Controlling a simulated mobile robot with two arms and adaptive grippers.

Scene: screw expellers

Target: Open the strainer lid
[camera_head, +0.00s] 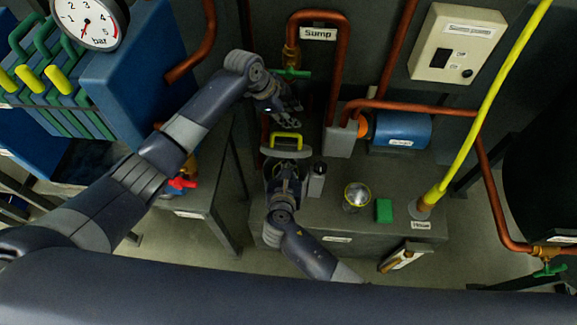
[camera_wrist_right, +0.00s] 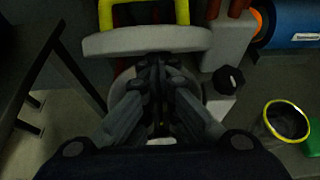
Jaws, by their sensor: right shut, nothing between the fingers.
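The strainer lid (camera_head: 285,153) is a grey slab with a yellow handle (camera_head: 286,137) at the back of the grey bench. In the right wrist view the lid (camera_wrist_right: 147,41) looks tilted up, with its handle (camera_wrist_right: 148,10) on the far side. The strainer's round body (camera_wrist_right: 189,84) lies below it, largely hidden by my right gripper. My right gripper (camera_wrist_right: 158,66) is shut and empty, its tips close in front of the lid's lower edge; I cannot tell whether they touch. My left gripper (camera_head: 295,115) is open and empty, above and behind the handle.
A yellow-rimmed cup (camera_head: 357,196), a green block (camera_head: 384,210) and a yellow hose (camera_head: 432,196) are further right. Copper pipes (camera_head: 338,70) and a blue pump (camera_head: 402,129) bound the back.

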